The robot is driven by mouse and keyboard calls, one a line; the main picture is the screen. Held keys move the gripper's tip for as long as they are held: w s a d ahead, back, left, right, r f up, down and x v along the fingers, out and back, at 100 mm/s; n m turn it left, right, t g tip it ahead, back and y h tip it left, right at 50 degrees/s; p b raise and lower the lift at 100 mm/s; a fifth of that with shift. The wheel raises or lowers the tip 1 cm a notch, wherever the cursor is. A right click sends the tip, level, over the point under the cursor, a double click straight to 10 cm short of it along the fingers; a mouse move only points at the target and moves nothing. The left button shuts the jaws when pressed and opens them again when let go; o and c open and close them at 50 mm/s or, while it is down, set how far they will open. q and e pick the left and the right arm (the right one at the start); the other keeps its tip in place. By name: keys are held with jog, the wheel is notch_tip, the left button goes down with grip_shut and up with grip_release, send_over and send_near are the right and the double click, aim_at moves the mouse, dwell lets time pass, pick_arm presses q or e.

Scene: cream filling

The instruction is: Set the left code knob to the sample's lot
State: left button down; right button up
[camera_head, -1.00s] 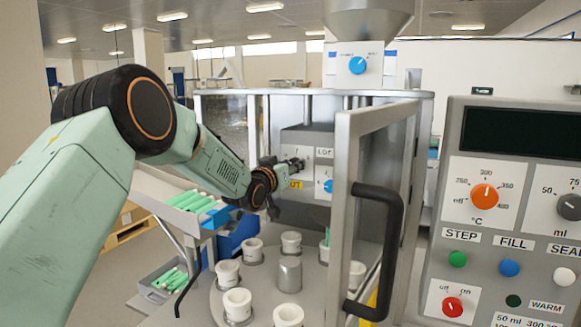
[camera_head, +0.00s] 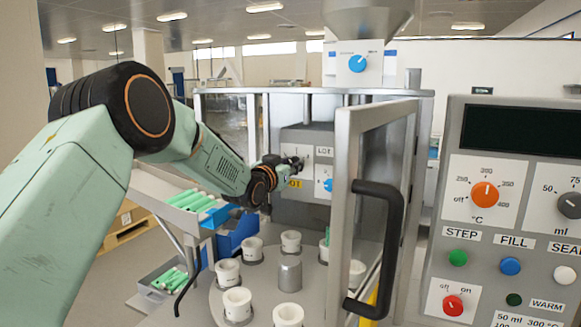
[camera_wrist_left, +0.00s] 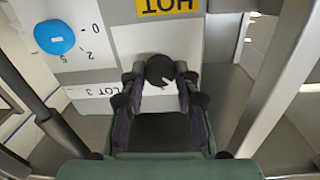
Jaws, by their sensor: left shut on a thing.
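My left gripper (camera_head: 294,163) reaches the grey box with the LOT label (camera_head: 324,151) inside the machine. In the left wrist view its two dark fingers (camera_wrist_left: 160,90) are shut on a black knob (camera_wrist_left: 160,69) with a small white mark, on a white plate. The fingers hide part of the plate and its markings. A blue knob (camera_wrist_left: 55,37) sits apart on the neighbouring dial, with figures 0, 2 and 5 beside it; it also shows in the head view (camera_head: 328,185). A lot label strip (camera_wrist_left: 95,90) is partly covered. My right gripper is out of view.
An open door frame with a black handle (camera_head: 378,250) stands right of the arm. White cups (camera_head: 237,303) stand on the turntable below. A blue tray of green tubes (camera_head: 195,201) is at left, and a control panel (camera_head: 510,215) at right.

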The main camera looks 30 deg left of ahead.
pick_arm(q)
jog(key=m, duration=0.4)
jog(key=shift+m+b, duration=0.3)
jog(key=shift+b, duration=0.05)
jog(key=m, duration=0.4)
jog(key=shift+b, duration=0.4)
jog(key=shift+m, duration=0.3)
jog(key=c, duration=1)
grip_release()
jog(key=shift+d, duration=0.1)
jog(key=s, duration=1.2)
jog(key=shift+d+r, duration=0.2)
